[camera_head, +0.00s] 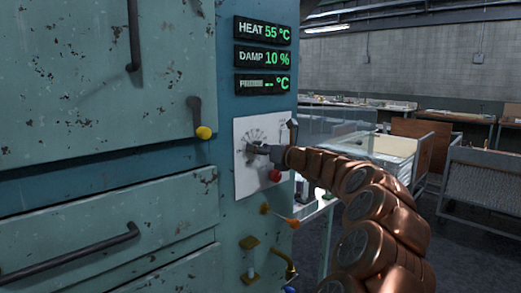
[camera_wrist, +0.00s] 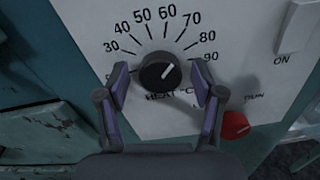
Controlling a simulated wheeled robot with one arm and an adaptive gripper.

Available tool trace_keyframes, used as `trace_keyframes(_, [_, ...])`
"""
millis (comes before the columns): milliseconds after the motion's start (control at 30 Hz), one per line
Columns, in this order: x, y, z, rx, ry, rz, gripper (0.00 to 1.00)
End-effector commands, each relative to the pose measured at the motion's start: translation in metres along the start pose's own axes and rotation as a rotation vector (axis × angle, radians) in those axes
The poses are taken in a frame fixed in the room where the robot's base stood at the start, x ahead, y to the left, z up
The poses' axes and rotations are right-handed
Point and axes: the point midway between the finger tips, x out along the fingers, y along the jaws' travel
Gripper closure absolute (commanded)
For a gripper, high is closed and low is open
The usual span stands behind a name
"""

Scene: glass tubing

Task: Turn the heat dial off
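The heat dial (camera_wrist: 160,72) is a round black knob on a white panel, with a scale printed around it from about 30 to 90. Its white mark slants to the upper right, roughly towards 70 to 80. My gripper (camera_wrist: 161,84) has one finger on each side of the dial, with a small gap showing on both sides. It is open and holds nothing. In the head view my gripper (camera_head: 258,150) is at the white panel (camera_head: 245,185) and hides most of the dial. The heat display (camera_head: 264,31) reads 55 °C.
A red knob (camera_wrist: 235,125) sits at the lower right of the dial, close to my right finger. A white switch (camera_wrist: 297,27) marked ON is at the upper right. A yellow-tipped lever (camera_head: 203,131) is on the cabinet to the left. Small valves (camera_head: 249,243) sit below the panel.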

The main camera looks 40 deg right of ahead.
Motion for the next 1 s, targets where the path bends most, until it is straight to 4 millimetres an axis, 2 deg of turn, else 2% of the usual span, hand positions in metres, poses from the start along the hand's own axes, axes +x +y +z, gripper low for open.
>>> trace_keyframes(67, [0.0, 0.0001, -0.0001, 0.0, 0.0, 0.0, 0.43])
trace_keyframes(533, [0.0, 0.0005, -0.0003, 0.0, 0.001, 0.001, 0.91])
trace_keyframes(767, [0.0004, 0.0013, 0.0005, -0.018, 0.001, 0.002, 0.92])
trace_keyframes(1000, [0.001, 0.0028, 0.0025, -0.119, -0.001, 0.005, 0.92])
